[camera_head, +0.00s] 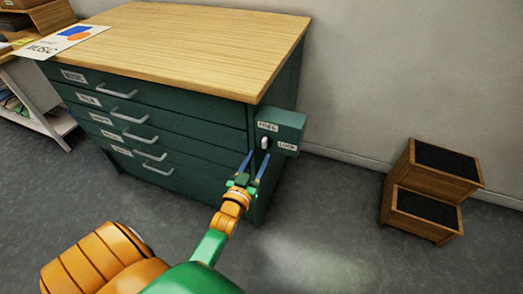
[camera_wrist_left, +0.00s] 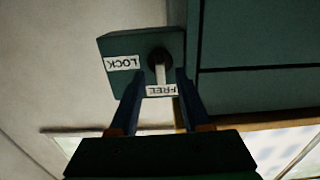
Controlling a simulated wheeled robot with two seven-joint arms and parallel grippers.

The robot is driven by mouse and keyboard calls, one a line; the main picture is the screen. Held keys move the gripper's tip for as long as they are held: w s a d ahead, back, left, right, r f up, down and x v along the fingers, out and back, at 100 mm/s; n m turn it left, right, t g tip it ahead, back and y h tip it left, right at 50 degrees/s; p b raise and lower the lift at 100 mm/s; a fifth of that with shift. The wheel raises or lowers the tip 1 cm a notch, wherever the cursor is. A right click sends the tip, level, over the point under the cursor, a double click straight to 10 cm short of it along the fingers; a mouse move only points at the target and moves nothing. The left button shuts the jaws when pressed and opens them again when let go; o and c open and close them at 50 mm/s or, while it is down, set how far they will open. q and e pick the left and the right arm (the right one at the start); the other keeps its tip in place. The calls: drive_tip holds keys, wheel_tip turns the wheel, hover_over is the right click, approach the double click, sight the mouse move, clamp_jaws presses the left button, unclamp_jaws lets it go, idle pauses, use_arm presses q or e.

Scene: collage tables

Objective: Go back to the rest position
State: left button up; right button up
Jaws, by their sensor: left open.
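My left gripper (camera_head: 254,160) is open in front of the dark green lock box (camera_head: 289,124) on the side of the green drawer cabinet (camera_head: 200,123). The box has a small white lever (camera_head: 264,143) and the labels FREE and LOCK. In the left wrist view, the gripper's blue fingers (camera_wrist_left: 160,82) stand on either side of the lever (camera_wrist_left: 160,73), with a gap between them. The lever points toward the FREE label (camera_wrist_left: 162,90). I cannot tell whether either finger touches the box (camera_wrist_left: 120,45). My right gripper is not in view.
The cabinet has a light wooden top (camera_head: 190,45) and several shut drawers. A sheet marked MUSIC (camera_head: 60,40) lies at its left corner. A wooden step stool (camera_head: 432,190) stands at the right by the wall. The grey floor (camera_head: 325,220) between cabinet and stool is clear.

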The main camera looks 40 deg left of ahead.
use_arm(q)
drive_tip(key=shift+v, duration=1.8)
